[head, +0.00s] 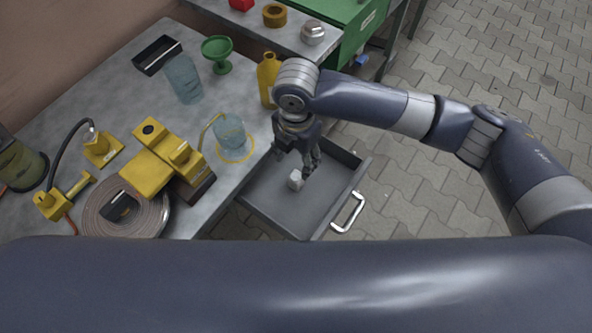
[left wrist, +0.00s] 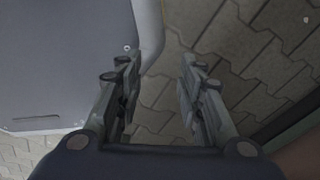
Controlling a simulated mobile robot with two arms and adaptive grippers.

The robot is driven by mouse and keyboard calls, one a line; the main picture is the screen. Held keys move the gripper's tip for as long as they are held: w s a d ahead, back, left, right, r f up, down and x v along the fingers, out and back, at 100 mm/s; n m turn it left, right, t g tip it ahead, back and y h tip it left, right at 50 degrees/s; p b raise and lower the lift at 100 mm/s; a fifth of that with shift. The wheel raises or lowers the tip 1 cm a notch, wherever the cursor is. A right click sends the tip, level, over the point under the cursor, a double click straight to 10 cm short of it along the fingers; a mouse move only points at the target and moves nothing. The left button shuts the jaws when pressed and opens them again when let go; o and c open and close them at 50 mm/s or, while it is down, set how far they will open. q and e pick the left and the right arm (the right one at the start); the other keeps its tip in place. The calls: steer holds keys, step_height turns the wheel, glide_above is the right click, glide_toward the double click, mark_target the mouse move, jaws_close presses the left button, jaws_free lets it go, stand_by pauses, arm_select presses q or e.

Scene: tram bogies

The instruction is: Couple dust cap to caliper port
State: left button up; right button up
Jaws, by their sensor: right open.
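A small pale cap-like piece (head: 295,180), likely the dust cap, lies in the open grey drawer (head: 270,208). My right gripper (head: 309,168) reaches down into the drawer, open, its fingers just right of and close to the pale piece; I cannot tell whether they touch. A yellow block (head: 150,172), likely the caliper, sits on the workbench with a dark round opening on top; I cannot tell which opening is the port. My left gripper (left wrist: 160,85) is open and empty in the left wrist view, above paving; it is not visible in the head view.
The workbench (head: 100,90) holds a coiled strap (head: 95,212), a hose with yellow fittings (head: 60,200), a clear jug (head: 229,133), a glass (head: 184,79), a green funnel (head: 218,54) and a yellow bottle (head: 267,77). The drawer's handle (head: 348,214) sticks out over paving.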

mark_target(296, 176)
steer(key=shift+s+f, duration=0.1)
steer(key=shift+f, duration=0.4)
step_height(296, 176, down, 3)
steer(key=shift+r, duration=0.15)
steer(key=shift+f, duration=1.25)
step_height(296, 176, down, 4)
steer(key=shift+s+f, duration=0.15)
steer(key=shift+f, duration=0.15)
arm_select(q)
steer(key=shift+s+f, duration=0.15)
steer(key=shift+s, duration=1.05)
